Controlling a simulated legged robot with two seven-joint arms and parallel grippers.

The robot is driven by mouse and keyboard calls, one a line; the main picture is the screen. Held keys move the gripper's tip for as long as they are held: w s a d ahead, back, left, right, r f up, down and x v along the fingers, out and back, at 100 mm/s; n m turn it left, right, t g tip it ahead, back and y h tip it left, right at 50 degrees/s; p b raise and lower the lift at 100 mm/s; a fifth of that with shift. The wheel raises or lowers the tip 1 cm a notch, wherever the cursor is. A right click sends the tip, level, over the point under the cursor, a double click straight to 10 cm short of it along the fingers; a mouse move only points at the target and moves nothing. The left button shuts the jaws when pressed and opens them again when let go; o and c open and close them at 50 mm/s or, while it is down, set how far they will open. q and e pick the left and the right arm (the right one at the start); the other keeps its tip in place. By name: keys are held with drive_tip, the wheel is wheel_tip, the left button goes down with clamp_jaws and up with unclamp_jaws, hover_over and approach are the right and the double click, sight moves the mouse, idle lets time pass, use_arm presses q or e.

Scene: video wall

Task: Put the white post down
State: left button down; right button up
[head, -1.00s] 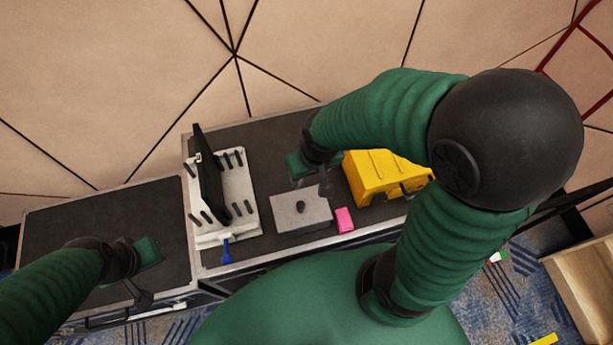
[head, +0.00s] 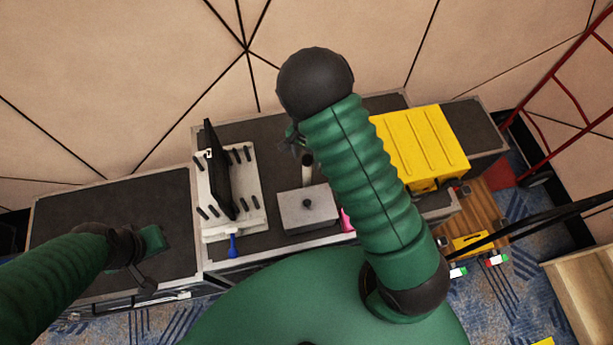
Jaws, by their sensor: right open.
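A light grey block (head: 305,213) with a dark round spot on top lies on the dark case top (head: 270,160). My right gripper (head: 298,143) is open behind the block, partly hidden by my own arm. My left gripper (head: 146,262) is low over the left case top, and its jaws are not clear. A white rack (head: 245,190) with black pegs holds a black panel (head: 214,170).
A blue-handled tool (head: 233,243) lies at the rack's front. A pink piece (head: 347,222) is partly behind my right arm. A yellow case (head: 425,145) stands to the right. The left case top (head: 110,205) is mostly bare. A red ladder-like frame (head: 560,85) leans at far right.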

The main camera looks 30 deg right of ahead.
sight(307, 168)
drive_tip(key=f, duration=0.3)
drive_tip(key=f+p, duration=0.1)
drive_tip(key=shift+s+a+f, duration=0.1)
drive_tip(key=shift+s+f, duration=0.2)
drive_tip(key=shift+f, duration=0.45)
drive_tip(key=shift+w+f, duration=0.15)
drive_tip(key=shift+w, duration=0.05)
drive_tip(key=shift+s, duration=0.1)
clamp_jaws()
idle(0.4)
